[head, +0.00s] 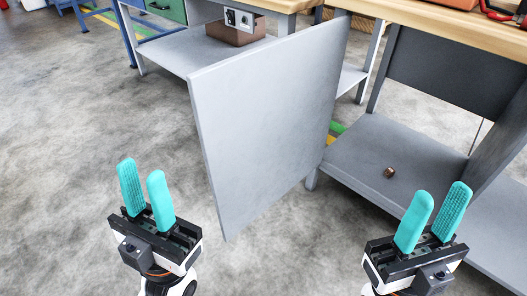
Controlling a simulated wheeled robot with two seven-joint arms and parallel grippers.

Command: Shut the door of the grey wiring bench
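The grey wiring bench (383,153) stands at the right, with a wooden top and an open lower compartment. Its grey door (265,120) stands wide open, swung out toward the middle of the view, hinged at the compartment's left side. My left gripper (142,187) is left of the door's lower free edge, apart from it in the picture, open and empty. My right gripper (433,217) is in front of the bench's open compartment, open and empty. Its fingers hide part of the compartment floor.
A small brown object (389,172) lies on the compartment floor. Behind the door, another bench holds a brown box (236,30) on its lower shelf. Red tools (502,10) lie on the wooden top. The concrete floor (80,120) at left is clear.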

